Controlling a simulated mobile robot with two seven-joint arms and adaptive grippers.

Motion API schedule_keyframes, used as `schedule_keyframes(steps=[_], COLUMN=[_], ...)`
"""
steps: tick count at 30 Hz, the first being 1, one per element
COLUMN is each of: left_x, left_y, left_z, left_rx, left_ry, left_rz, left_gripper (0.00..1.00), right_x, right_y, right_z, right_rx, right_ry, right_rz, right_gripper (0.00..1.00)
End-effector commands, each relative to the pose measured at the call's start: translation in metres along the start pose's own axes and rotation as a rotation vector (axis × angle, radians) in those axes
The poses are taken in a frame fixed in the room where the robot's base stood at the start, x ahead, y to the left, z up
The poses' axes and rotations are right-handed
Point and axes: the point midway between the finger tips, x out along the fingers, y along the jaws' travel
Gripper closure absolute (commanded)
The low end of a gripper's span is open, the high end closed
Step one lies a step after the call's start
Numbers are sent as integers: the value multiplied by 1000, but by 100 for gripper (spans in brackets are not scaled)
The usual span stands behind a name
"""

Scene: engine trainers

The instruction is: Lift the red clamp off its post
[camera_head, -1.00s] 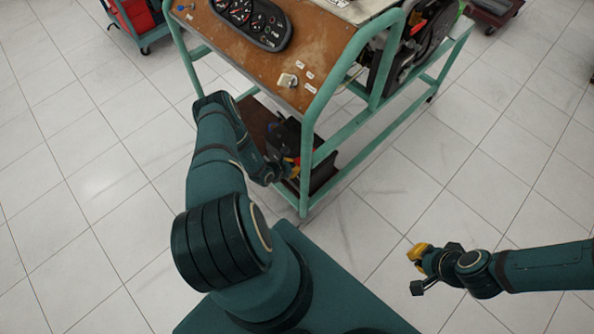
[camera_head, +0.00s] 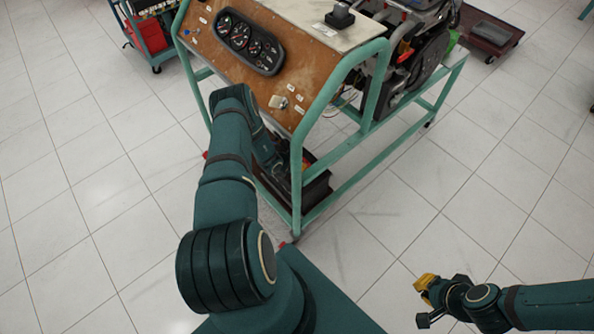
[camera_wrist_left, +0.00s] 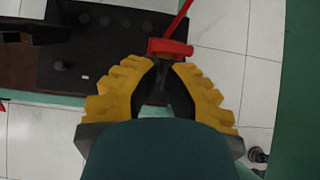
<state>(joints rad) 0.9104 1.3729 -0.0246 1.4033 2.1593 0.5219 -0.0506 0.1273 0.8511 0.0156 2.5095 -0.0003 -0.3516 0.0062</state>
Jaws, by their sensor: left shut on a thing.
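The red clamp (camera_wrist_left: 170,48) is between the yellow fingertips of my left gripper (camera_wrist_left: 166,62) in the left wrist view, with a red cable running up from it. The gripper is shut on it. A black battery (camera_wrist_left: 110,55) lies below and to the left, with dark round parts on its top. I cannot tell how far the clamp is above the battery. In the head view my left arm reaches under the trainer's panel, and its gripper is mostly hidden by the green frame. My right gripper (camera_head: 425,297) is over bare floor, away from the trainer; its finger opening is unclear.
The trainer's green frame (camera_head: 297,180) stands close beside my left arm. Its brown panel (camera_head: 290,65) with gauges overhangs the lower shelf. A red-loaded cart (camera_head: 150,35) is at the back left.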

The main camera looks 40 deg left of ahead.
Motion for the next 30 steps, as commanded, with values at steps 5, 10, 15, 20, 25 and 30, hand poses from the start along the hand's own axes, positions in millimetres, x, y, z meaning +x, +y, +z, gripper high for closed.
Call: schedule_keyframes(steps=[5, 10, 15, 20, 25, 30], left_x=[2, 3, 4, 4, 4, 5], left_y=[0, 1, 1, 1, 1, 5], left_z=[9, 13, 16, 18, 19, 13], left_rx=[2, 1, 1, 2, 2, 4], left_ry=[-1, -3, -7, -11, -15, -14], left_rz=[0, 0, 1, 1, 1, 0], left_gripper=[100, 100, 100, 100, 100, 100], right_x=[0, 0, 0, 0, 0, 5], right_y=[0, 0, 0, 0, 0, 2], right_z=[0, 0, 0, 0, 0, 2], right_rx=[0, 0, 0, 0, 0, -1], right_ry=[0, 0, 0, 0, 0, -3], right_rz=[0, 0, 0, 0, 0, 0], right_gripper=[100, 100, 100, 100, 100, 100])
